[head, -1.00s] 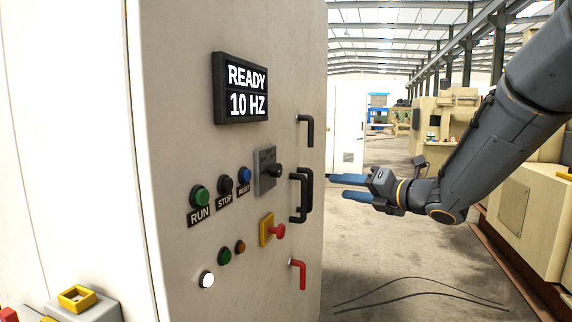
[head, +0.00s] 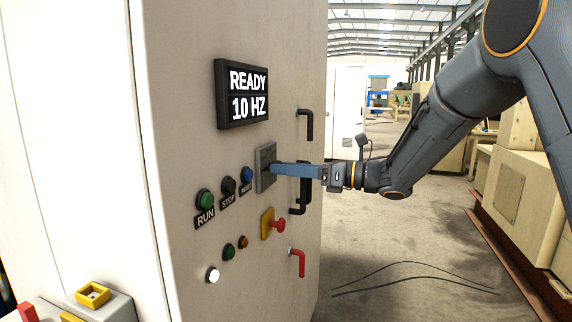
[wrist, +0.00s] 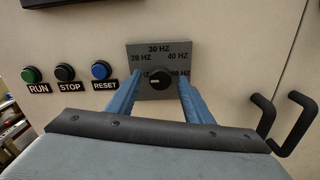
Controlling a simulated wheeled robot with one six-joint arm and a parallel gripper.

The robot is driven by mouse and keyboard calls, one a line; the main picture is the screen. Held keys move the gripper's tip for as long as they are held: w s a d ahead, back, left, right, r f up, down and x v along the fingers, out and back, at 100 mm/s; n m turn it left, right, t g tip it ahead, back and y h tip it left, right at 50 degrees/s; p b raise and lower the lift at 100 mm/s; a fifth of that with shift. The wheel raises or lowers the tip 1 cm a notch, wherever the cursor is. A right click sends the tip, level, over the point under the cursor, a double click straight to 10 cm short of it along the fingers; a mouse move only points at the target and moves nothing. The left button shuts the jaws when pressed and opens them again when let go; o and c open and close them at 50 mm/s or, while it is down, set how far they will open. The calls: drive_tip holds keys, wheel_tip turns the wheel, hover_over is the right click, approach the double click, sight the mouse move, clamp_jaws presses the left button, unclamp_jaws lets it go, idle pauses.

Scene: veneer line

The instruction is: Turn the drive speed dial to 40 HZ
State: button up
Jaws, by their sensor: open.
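The drive speed dial (wrist: 159,78) is a black knob on a grey plate (wrist: 160,49) marked with HZ values. In the wrist view 20, 30 and 40 HZ read clearly; the lower labels are partly covered. A light mark on the knob points to the left. The display (head: 248,94) reads READY and 10 HZ. My gripper (head: 277,170) has blue fingers reaching to the plate. In the wrist view the fingers (wrist: 158,88) are apart, one on each side of the knob. The knob is hidden behind the fingers in the head view; I cannot tell whether they touch it.
Left of the dial are the RUN (head: 205,199), STOP (head: 228,185) and RESET (head: 247,174) buttons. A red knob on a yellow plate (head: 268,223) sits below. Black handles (wrist: 293,123) stand out close on the right, with a red lever (head: 298,262) lower down.

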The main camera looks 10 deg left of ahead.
drive_tip(key=shift+a, duration=0.25)
drive_tip(key=c, duration=1.1)
drive_tip(key=shift+o, duration=0.2)
